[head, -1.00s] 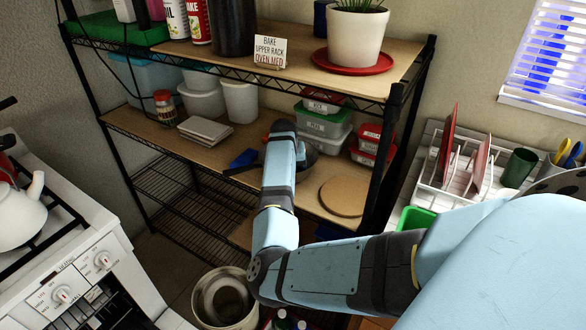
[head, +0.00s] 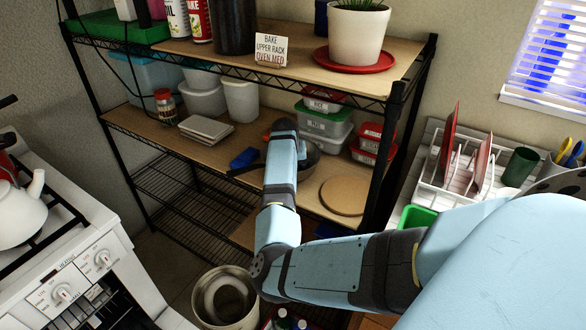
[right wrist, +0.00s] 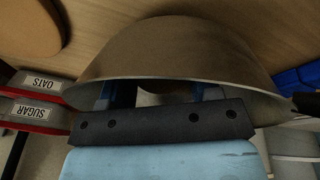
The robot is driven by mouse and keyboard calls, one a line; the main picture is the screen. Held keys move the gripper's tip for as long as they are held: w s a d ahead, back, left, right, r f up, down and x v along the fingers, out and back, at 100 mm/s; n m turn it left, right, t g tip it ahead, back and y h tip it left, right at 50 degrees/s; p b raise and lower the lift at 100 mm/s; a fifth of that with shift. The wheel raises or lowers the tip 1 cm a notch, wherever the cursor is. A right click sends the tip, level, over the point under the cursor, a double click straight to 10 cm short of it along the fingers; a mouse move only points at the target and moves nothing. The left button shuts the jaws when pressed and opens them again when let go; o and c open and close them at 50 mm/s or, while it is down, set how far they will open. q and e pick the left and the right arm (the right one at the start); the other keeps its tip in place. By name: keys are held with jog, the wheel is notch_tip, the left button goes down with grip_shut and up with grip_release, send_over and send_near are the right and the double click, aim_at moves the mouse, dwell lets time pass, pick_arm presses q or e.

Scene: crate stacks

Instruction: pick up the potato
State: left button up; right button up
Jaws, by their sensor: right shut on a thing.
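The grey-brown pan (right wrist: 170,50) fills the middle of the right wrist view. In the head view the pan (head: 309,162) stands on the middle shelf, partly behind my right arm. My right gripper (right wrist: 152,93) has its two blue fingers at the pan's opening, one on each side of a dark brown patch. That patch looks like the potato (right wrist: 180,87), mostly hidden by the pan rim and the gripper body, and the fingers are shut on it. In the head view my right forearm hides the fingertips. My left gripper is not in view.
Red-lidded tubs labelled OATS and SUGAR (right wrist: 38,100) stand close beside the pan. A round wooden board (head: 344,195), a blue item (head: 243,158) and stacked tiles (head: 205,129) share the shelf. The upper shelf (head: 290,68) overhangs it. A bin (head: 223,300) stands below.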

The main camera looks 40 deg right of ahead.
notch_tip(320, 180, up, 7)
jog(key=shift+w+f, duration=0.1)
jog(key=shift+w, duration=0.05)
pick_arm(q)
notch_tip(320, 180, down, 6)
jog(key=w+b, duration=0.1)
jog(key=b, duration=0.9)
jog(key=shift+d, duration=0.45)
pick_arm(e)
jog(key=w+d, duration=0.3)
jog(key=w, duration=0.6)
jog(key=w+d, duration=0.3)
jog(key=w, duration=0.6)
jog(key=shift+w+f, duration=0.25)
jog(key=shift+w, duration=0.05)
